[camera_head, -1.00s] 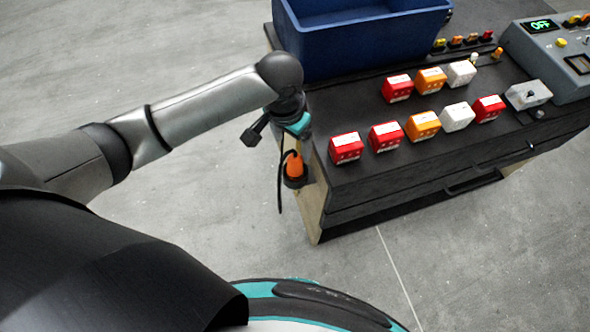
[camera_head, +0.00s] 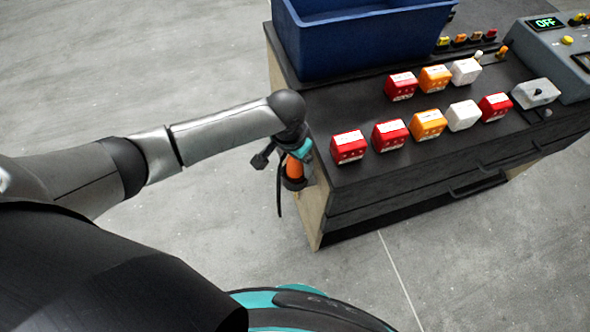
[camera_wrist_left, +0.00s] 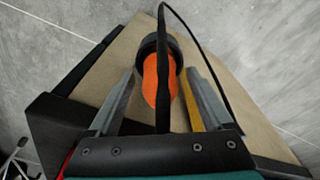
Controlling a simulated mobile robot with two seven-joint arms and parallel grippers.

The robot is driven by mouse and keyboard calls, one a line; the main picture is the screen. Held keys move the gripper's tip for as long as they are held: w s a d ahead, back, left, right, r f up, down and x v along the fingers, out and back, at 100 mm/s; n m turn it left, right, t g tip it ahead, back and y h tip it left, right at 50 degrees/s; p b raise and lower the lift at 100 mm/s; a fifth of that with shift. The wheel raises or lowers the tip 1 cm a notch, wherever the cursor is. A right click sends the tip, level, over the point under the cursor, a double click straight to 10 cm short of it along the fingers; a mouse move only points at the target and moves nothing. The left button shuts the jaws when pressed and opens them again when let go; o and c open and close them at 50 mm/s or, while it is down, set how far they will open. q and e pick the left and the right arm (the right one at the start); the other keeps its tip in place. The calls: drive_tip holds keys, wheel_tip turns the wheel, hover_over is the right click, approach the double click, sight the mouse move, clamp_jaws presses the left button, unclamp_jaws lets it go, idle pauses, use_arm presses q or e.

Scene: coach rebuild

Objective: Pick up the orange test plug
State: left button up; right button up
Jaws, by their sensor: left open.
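The orange test plug (camera_head: 294,168) sits in a black ring holder (camera_head: 293,184) on the side of the dark workbench, with a black cable hanging from it. In the left wrist view the plug (camera_wrist_left: 160,78) lies between the two fingers, its far end inside the black holder (camera_wrist_left: 160,44). My left gripper (camera_wrist_left: 158,85) is open, with a finger on each side of the plug and a gap to both. In the head view the left gripper (camera_head: 296,158) is right above the plug and partly hides it. My right gripper is not in view.
The workbench top (camera_head: 345,105) holds a blue bin (camera_head: 370,42), several red, orange and white blocks, and a grey control box (camera_head: 560,60) reading OFF. The black cable (camera_wrist_left: 163,100) crosses between the fingers in the wrist view. The floor left of the bench is clear.

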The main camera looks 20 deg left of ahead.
use_arm(q)
clamp_jaws()
idle(0.5)
drive_tip(key=shift+r, duration=0.1)
